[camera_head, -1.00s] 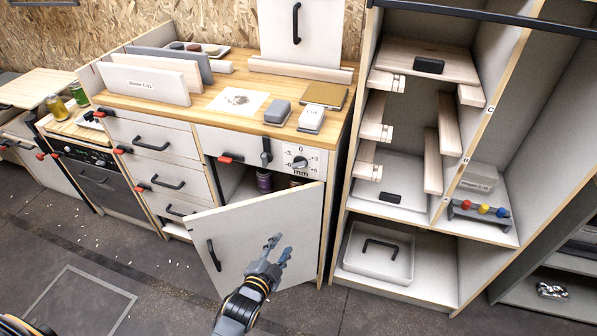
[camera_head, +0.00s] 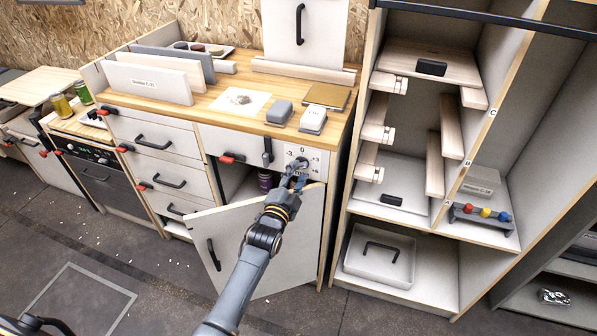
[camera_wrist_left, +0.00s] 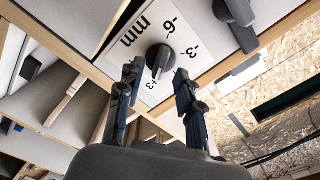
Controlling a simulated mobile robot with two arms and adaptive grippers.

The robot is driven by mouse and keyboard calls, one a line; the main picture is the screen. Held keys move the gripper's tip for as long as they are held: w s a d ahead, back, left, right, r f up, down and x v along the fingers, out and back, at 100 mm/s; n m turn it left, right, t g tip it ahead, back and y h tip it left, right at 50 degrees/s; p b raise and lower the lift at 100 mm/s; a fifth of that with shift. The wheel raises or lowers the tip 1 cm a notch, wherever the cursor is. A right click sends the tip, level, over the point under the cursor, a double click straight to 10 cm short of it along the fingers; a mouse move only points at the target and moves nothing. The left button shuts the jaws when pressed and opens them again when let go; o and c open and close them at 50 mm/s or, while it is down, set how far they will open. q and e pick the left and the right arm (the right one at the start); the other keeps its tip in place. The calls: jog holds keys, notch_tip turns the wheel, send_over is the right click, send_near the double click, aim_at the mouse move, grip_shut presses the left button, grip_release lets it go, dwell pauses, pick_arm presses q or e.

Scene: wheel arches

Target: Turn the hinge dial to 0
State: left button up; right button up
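The hinge dial (camera_head: 301,163) is a dark round knob on a white scale plate on the cabinet front, right of a drawer. In the left wrist view the knob (camera_wrist_left: 160,58) carries a pale mark that seems to point near a 3 label, apparently +3; the 0 is hidden there. In the head view the 0 is at the plate's top. My left gripper (camera_head: 297,182) is just in front of the dial. In the left wrist view its fingers (camera_wrist_left: 158,82) are apart, either side of the knob; contact is not clear. My right gripper is not in view.
A cabinet door (camera_head: 270,238) hangs open below the dial, under my left arm. A black handle with a red latch (camera_head: 232,157) is left of the dial. A tall open shelf unit (camera_head: 395,235) stands right. The worktop holds grey and white blocks.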

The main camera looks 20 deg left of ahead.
pick_arm(q)
jog(key=shift+w, duration=0.9)
jog(key=shift+c, duration=0.2)
grip_shut()
